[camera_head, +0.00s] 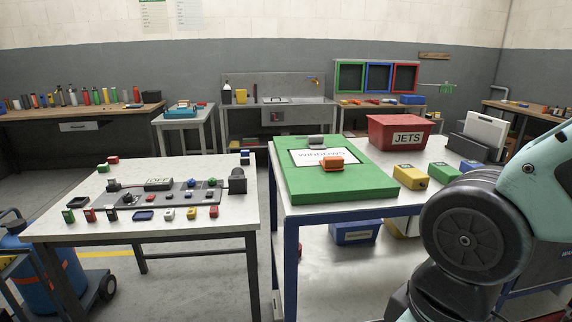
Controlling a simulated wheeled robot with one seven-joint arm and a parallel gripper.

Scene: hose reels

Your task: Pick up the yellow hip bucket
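A small yellow block-like container (410,176) with a dark mark on its face stands on the right-hand table, just right of the green board. A larger yellow bin (402,227) is partly visible on the shelf below, cut off by the tabletop and my arm. A small yellow container (241,96) stands on the far back bench. I cannot tell for sure which of these is the hip bucket. My arm fills the lower right of the view, near the right-hand table. My gripper is outside the picture.
The left table (110,225) holds a switch panel. A floor gap separates the tables.

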